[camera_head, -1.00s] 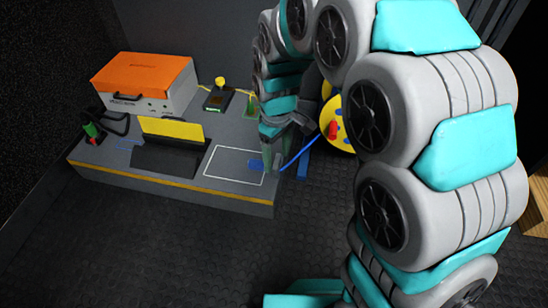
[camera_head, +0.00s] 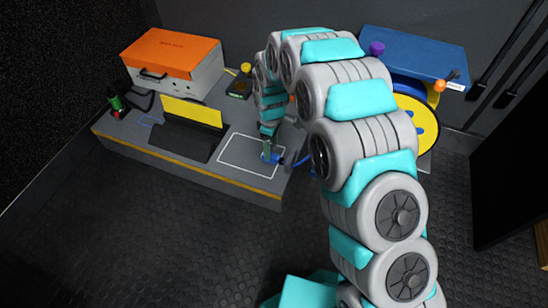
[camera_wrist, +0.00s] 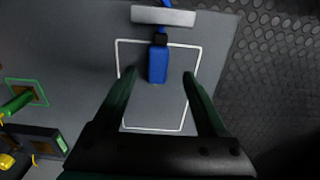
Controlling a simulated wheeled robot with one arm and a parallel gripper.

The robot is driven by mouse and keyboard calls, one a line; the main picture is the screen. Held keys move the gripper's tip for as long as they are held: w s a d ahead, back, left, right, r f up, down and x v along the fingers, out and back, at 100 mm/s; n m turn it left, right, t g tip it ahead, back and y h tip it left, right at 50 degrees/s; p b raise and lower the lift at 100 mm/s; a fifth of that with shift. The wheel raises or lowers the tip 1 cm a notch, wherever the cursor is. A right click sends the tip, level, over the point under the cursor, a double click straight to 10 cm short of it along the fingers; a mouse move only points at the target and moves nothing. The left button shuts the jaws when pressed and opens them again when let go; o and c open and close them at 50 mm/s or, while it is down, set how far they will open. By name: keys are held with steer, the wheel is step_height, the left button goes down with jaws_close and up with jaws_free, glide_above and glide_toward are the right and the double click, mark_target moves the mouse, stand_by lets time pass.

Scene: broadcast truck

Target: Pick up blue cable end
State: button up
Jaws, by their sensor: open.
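The blue cable end (camera_wrist: 158,64) is a blue block with a black collar. In the wrist view it lies inside a white outlined rectangle (camera_wrist: 128,128) on the grey bench top, its cable running up under a light bar. In the head view the blue cable end (camera_head: 271,157) shows at the rectangle's right part. My gripper (camera_wrist: 160,76) is open. Its two dark green fingers stand either side of the blue block's lower end, with a gap on each side. I cannot tell its exact height above the bench. In the head view my gripper (camera_head: 268,150) is partly hidden by the arm.
An orange-topped case (camera_head: 172,62) stands at the bench's back left. A black stand with a yellow top (camera_head: 192,112) is left of the rectangle. A yellow cable reel (camera_head: 418,122) and a blue case (camera_head: 415,55) are at the right. The floor in front is clear.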

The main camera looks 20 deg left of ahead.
mark_target(272, 155)
steer(key=shift+w+f+b, duration=0.15)
steer(key=shift+f+b, duration=0.3)
steer(key=shift+f, duration=2.3)
jaws_close()
